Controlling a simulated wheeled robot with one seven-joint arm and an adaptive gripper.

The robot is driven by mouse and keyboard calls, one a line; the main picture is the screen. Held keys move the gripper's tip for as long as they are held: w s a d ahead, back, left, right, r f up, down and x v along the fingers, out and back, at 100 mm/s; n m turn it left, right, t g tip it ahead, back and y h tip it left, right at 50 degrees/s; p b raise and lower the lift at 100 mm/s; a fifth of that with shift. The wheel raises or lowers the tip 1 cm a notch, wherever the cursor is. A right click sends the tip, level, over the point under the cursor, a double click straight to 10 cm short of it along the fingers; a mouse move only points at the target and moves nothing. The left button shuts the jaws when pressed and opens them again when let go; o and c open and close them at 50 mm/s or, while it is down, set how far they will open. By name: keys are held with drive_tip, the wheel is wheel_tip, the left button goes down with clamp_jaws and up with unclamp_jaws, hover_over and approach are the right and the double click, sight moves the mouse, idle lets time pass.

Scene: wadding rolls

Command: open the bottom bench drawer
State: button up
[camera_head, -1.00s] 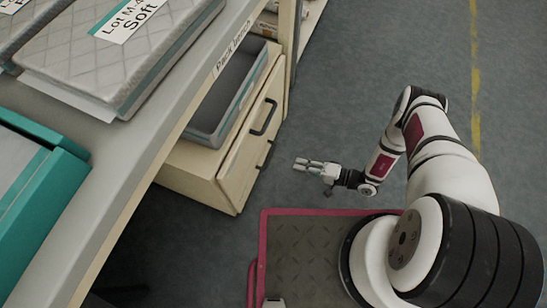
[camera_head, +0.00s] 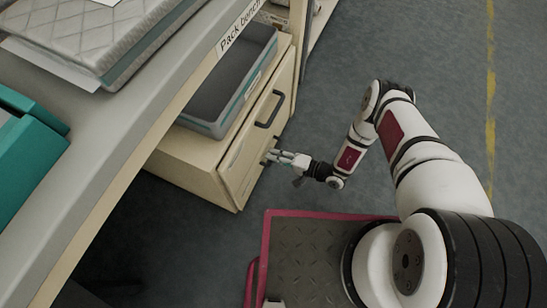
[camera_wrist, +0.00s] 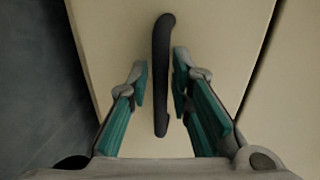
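The pack bench's cream drawer unit (camera_head: 190,165) stands under the bench top, its drawers closed. The upper dark handle (camera_head: 268,108) shows in the head view; the lower handle is largely hidden there by my gripper (camera_head: 271,157), which is at the lower drawer front. In the wrist view, a dark bar handle (camera_wrist: 161,100) on a cream drawer front (camera_wrist: 225,35) runs between the two fingers of my gripper (camera_wrist: 160,78). The fingers are open, one on each side of the bar, with a narrow gap at the left. Contact on the right is unclear.
A grey tray (camera_head: 215,120) sits on top of the drawer unit. The bench top (camera_head: 60,190) holds a quilted wadding pack (camera_head: 110,35) and a teal box (camera_head: 25,150). The grey floor (camera_head: 390,45) right of the drawers is open, with a yellow line (camera_head: 490,100).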

drive_tip(key=shift+w+a, duration=0.1)
drive_tip(key=shift+a, duration=0.25)
drive_tip(key=shift+c, duration=0.6)
clamp_jaws()
